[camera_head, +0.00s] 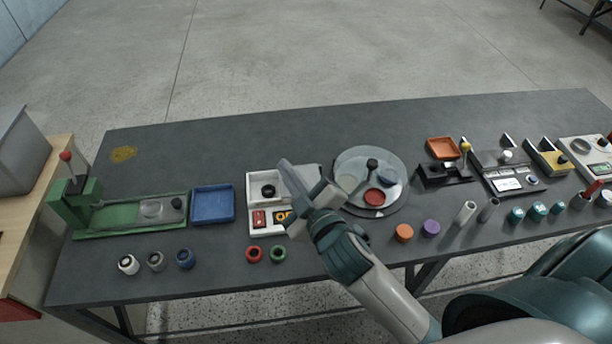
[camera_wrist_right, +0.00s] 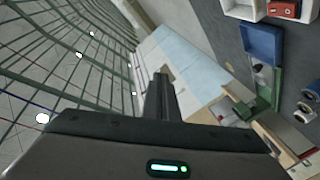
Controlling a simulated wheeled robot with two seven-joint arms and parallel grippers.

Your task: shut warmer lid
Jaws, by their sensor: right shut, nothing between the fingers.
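My right gripper (camera_head: 288,170) is shut and empty. It reaches in from the lower right over the right side of a white compartment box (camera_head: 252,186), covering part of it. The box holds a black ring (camera_head: 268,190), a red block (camera_head: 259,218) and a yellow-orange piece (camera_head: 281,216). A flat grey part (camera_head: 308,171) shows behind the gripper at the box's back right; I cannot tell whether it is a warmer lid. No warmer can be singled out with certainty. In the right wrist view the closed fingers (camera_wrist_right: 162,85) point past the table's edge. My left gripper is not in view.
A round clear turntable (camera_head: 345,160) with several discs stands close right of my gripper. A blue tray (camera_head: 213,204) and a green press (camera_head: 110,218) stand left. Loose rings and cylinders line the front. The table's back left is mostly clear.

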